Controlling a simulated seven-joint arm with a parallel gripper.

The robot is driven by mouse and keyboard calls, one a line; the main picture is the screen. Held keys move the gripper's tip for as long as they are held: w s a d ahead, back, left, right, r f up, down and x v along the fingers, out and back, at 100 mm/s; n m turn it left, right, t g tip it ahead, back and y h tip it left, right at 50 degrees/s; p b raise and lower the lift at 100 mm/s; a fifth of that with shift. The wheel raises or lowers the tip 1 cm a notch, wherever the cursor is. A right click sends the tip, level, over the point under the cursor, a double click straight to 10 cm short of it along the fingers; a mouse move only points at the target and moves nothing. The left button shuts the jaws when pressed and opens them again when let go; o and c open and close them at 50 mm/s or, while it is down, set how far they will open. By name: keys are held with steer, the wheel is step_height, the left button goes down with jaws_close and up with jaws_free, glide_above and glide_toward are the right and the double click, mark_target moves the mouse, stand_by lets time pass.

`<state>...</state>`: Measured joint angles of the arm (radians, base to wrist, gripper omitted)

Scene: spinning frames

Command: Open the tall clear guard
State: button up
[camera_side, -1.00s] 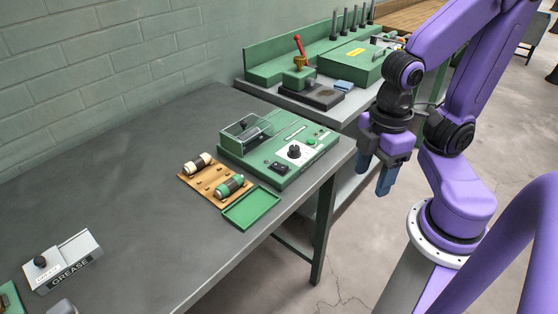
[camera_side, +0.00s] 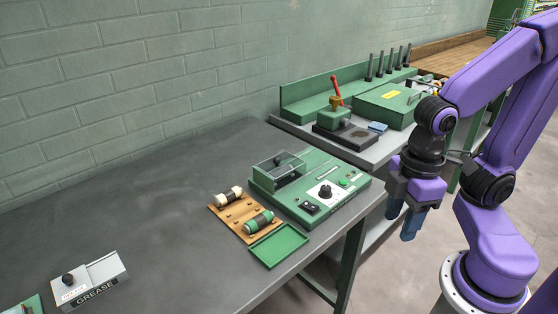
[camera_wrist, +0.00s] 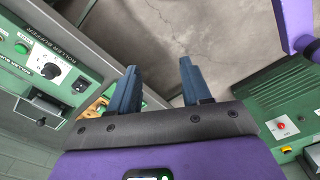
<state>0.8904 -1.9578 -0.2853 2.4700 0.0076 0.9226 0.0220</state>
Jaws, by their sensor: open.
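A clear box-shaped guard (camera_side: 276,172) with dark edges and a dark knob sits on the left part of the green roller buffer machine (camera_side: 318,211) in the side view. It looks shut and fairly low. The machine also shows at the left edge of the wrist view (camera_wrist: 22,76), with its white dial plate, green button and black switch. My gripper (camera_side: 402,223) hangs beyond the bench's right edge, to the right of the machine and apart from it. Its two blue fingers are spread and empty in the wrist view (camera_wrist: 158,70).
A wooden board with rollers (camera_side: 237,211) and a green tray (camera_side: 278,246) lie in front of the machine. A grey grease box (camera_side: 96,280) stands at lower left. A second bench behind holds a red-lever device (camera_side: 335,110) and a green case (camera_side: 392,103). The bench middle is clear.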

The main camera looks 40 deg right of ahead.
steer(key=w+a+r+m, duration=0.3)
steer(key=w+m, duration=0.2)
steer(key=w, duration=0.3)
step_height(320, 180, up, 6)
steer(key=m+t+y, duration=0.2)
steer(key=m, duration=1.4)
glide_above(278, 158)
steer(key=s+d, duration=0.3)
steer(key=x, duration=1.6)
steer(key=shift+d+f, duration=0.3)
steer(key=shift+f, duration=0.15)
